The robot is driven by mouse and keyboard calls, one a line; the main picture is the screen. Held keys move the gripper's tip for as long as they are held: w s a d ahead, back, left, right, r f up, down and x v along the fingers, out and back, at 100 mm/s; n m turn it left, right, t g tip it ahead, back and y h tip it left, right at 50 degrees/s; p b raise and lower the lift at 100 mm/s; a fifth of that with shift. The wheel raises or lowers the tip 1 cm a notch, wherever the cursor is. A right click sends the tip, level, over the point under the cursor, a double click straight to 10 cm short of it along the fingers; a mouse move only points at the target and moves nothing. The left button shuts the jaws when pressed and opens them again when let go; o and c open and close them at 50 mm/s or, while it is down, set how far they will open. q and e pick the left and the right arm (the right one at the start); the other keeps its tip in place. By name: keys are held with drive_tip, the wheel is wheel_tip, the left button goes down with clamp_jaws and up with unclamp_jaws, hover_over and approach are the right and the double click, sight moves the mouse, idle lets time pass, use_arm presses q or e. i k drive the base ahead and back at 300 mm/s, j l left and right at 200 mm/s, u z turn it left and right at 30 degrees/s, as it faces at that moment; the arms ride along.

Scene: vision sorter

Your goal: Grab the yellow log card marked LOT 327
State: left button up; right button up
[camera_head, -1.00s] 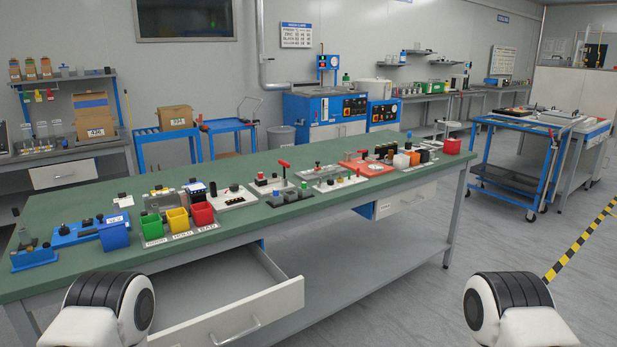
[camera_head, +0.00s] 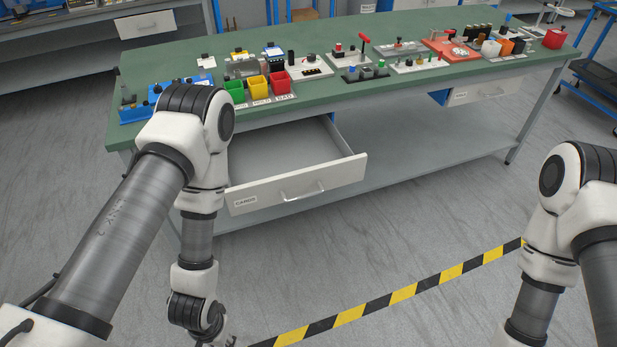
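I see no yellow card marked LOT 327 that I can make out. A white drawer (camera_head: 297,190) labelled CARDS stands open at the front of the green-topped bench (camera_head: 330,95). The part of its inside that shows looks empty; its left part is hidden by my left arm. My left arm hangs in front of the drawer's left side, and only a dark part of its wrist end shows at the bottom edge. My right arm is at the right edge, and its gripper is out of view.
Green, yellow (camera_head: 257,87) and red (camera_head: 280,84) bins stand on the bench above the drawer. Several fixtures line the bench top. A second drawer (camera_head: 480,92) is at the right. A black and yellow floor stripe (camera_head: 402,293) crosses the clear floor in front.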

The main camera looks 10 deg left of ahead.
sight(238, 51)
drive_tip(key=i+j+u, duration=0.3)
drive_tip(key=i+j, duration=0.25)
drive_tip(key=i+j+u, duration=0.35)
drive_tip(key=i, duration=0.35)
drive_tip(key=j, duration=0.1)
